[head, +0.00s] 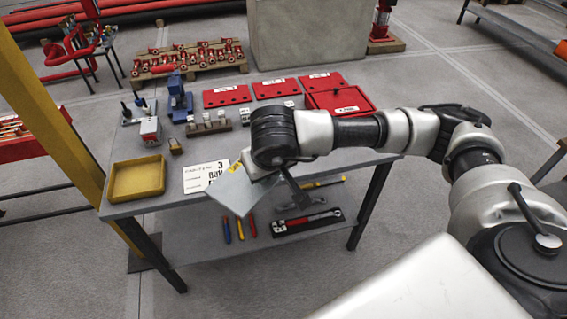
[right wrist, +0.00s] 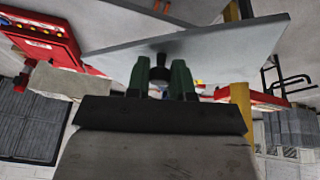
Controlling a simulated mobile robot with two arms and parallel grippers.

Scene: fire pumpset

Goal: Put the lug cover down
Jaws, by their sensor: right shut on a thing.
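The lug cover is a thin flat grey plate (head: 232,192) at the end of my right arm, over the front edge of the workbench (head: 160,202). In the right wrist view the plate (right wrist: 205,38) spans the space beyond the fingers, tilted in the picture. My right gripper (right wrist: 162,72) has green fingers shut on a small dark knob on the plate. In the head view the wrist hides most of the gripper. I cannot tell whether the plate touches the bench. My left gripper is in neither view.
A yellow tray (head: 137,179) and a white label card (head: 203,177) lie left of the plate. Red plates (head: 227,96) and an open red box (head: 340,103) sit at the back. A blue tool (head: 179,98) stands there. A yellow post (head: 62,128) rises at left. Tools lie on the lower shelf (head: 190,245).

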